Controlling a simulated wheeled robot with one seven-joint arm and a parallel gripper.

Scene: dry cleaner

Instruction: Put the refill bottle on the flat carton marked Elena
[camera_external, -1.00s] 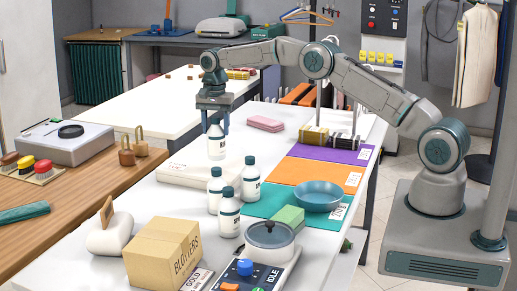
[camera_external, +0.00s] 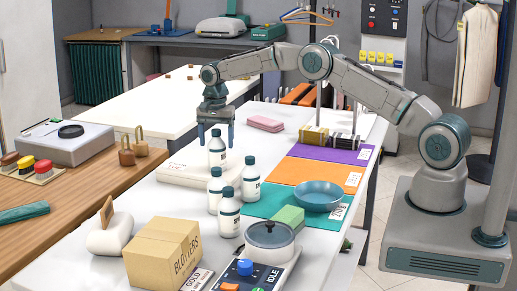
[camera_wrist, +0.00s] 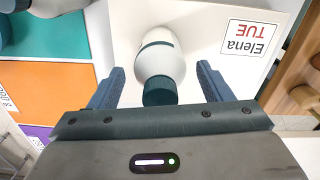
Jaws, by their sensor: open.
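The white refill bottle (camera_external: 217,155) with a dark green cap stands upright on the flat white carton (camera_external: 180,176), near its right end. In the wrist view the bottle (camera_wrist: 160,62) is between my fingers, with a gap on each side. The carton's label (camera_wrist: 247,38) there reads Elena TUE, upside down. My gripper (camera_external: 216,143) is open around the bottle's upper part, pointing down; it also shows in the wrist view (camera_wrist: 160,88). The bottle's base is partly hidden by a neighbouring bottle in the external view.
Similar bottles (camera_external: 229,215) stand close in front and to the right of the carton. Teal, orange (camera_external: 312,176) and purple mats lie to the right, with a blue bowl (camera_external: 318,195). A pink stack (camera_external: 265,124) lies behind.

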